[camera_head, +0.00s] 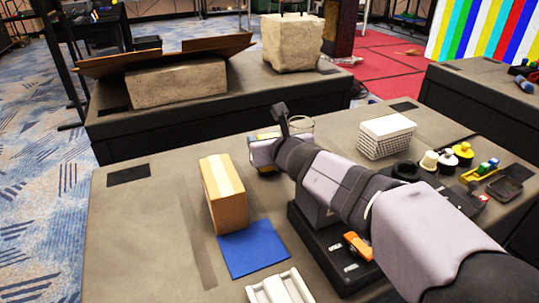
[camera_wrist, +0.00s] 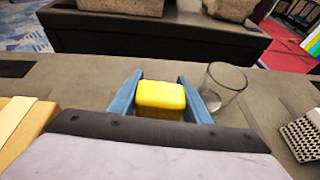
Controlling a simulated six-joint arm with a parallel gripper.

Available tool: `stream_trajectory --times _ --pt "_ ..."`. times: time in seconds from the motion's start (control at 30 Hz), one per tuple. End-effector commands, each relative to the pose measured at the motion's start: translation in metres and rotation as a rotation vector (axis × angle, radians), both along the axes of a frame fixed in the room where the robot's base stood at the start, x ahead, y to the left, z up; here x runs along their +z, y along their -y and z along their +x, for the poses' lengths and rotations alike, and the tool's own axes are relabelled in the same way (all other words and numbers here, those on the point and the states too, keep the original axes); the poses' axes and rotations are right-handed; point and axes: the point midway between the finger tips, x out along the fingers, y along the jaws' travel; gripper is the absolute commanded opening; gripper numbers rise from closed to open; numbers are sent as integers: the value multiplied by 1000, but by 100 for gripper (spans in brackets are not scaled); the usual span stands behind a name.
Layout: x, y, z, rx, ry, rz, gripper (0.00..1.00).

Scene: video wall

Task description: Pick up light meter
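A yellow block-like thing (camera_wrist: 160,97) with rounded edges sits between the two blue fingers of my gripper (camera_wrist: 161,76) in the wrist view. I cannot tell for sure that it is the light meter. It nearly fills the space between the fingers; whether both fingers press on it is unclear. The rest of the yellow thing is hidden by my gripper there.
A clear glass (camera_wrist: 224,85) stands close beside the right finger. A cardboard box (camera_head: 223,193) and a blue mat (camera_head: 252,249) are to the left. A white basket (camera_head: 386,138) and several small items are to the right. The table's far left is clear.

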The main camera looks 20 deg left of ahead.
Motion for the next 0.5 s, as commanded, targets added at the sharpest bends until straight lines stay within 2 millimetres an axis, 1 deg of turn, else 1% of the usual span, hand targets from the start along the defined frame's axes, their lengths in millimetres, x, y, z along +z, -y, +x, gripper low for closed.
stream_trajectory --times 0.33,0.5 --pt "3 0 0 0 2 1 17" --pt "11 0 0 0 2 1 17"
